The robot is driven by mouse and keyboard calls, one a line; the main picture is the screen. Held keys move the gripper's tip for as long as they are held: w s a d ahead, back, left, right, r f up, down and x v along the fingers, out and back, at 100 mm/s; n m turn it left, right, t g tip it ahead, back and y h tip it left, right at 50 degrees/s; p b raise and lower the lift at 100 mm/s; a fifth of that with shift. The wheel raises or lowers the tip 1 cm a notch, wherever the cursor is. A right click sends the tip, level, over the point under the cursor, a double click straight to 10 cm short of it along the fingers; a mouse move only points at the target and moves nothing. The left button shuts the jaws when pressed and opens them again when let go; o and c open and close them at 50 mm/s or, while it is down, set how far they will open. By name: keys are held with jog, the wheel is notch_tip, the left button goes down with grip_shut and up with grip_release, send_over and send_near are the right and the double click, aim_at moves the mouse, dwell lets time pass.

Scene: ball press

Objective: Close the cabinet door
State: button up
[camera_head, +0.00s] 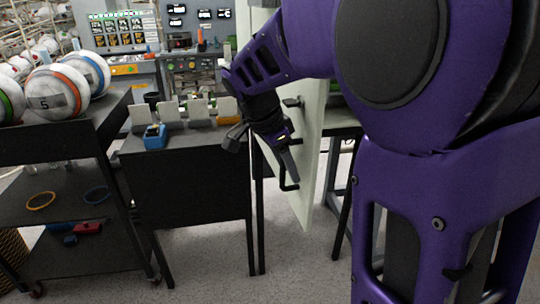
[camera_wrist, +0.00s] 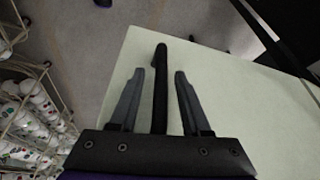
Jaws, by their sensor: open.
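The pale green cabinet door (camera_head: 309,150) stands upright behind my gripper, seen at a steep angle in the head view. A black bar handle (camera_head: 287,183) is on its face, low down. My gripper (camera_head: 263,156) is open in front of the door, near this handle. In the wrist view the door (camera_wrist: 250,105) fills the right and middle. The handle (camera_wrist: 160,90) runs between the two open fingers (camera_wrist: 157,80), with a gap on each side. Whether a finger touches the door is unclear. My arm hides much of the cabinet behind.
A dark table (camera_head: 185,185) with a blue device (camera_head: 155,136) and pale holders stands left of the door. A black cart (camera_head: 75,185) bears white balls (camera_head: 57,92) farther left. Grey floor (camera_head: 300,262) is free below the door. Control panels stand behind.

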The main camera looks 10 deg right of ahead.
jog(key=shift+d+f, duration=0.1)
grip_shut()
dwell(1.4)
